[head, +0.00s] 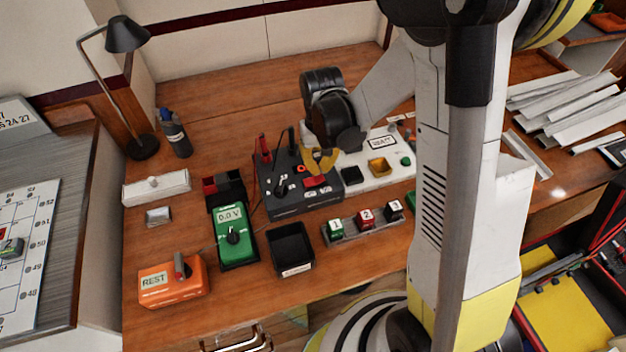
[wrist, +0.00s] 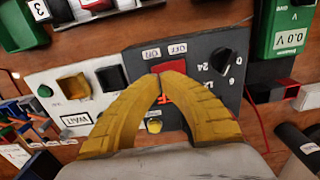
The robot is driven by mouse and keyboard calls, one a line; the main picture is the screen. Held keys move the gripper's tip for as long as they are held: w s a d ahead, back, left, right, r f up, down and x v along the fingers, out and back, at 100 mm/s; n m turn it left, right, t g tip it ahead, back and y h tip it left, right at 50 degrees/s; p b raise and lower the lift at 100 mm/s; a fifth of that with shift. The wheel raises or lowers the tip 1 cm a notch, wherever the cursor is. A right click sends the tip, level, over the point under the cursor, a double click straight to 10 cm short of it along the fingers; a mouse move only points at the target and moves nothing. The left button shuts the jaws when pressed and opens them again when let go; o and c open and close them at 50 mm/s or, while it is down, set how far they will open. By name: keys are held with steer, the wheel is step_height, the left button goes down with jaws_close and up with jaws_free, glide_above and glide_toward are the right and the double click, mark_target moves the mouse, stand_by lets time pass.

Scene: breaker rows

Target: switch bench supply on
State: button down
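The bench supply (head: 300,205) is a dark grey box with a black knob (wrist: 222,60), standing mid-table; it also shows in the wrist view (wrist: 205,78). My gripper (head: 322,168) has yellow fingers and hangs over the supply's top. In the wrist view its fingertips (wrist: 164,78) meet, with nothing seen between them, right at the switch's edge. I cannot tell whether they touch it. The fingers hide part of the panel, and the rocker's tilt is unclear.
A lamp (head: 126,35) stands at left.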

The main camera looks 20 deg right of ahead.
mark_target(319, 177)
steer(key=shift+f+b, duration=1.6)
steer(key=shift+f, duration=0.2)
stand_by(0.5)
steer(key=shift+r, duration=0.15)
steer(key=shift+r+p, duration=2.5)
steer(key=shift+r, duration=0.9)
steer(key=shift+r, duration=0.1)
steer(key=s+r+t, duration=0.7)
steer(key=s+r, duration=0.6)
steer(key=r, duration=0.4)
steer(key=shift+r, duration=0.35)
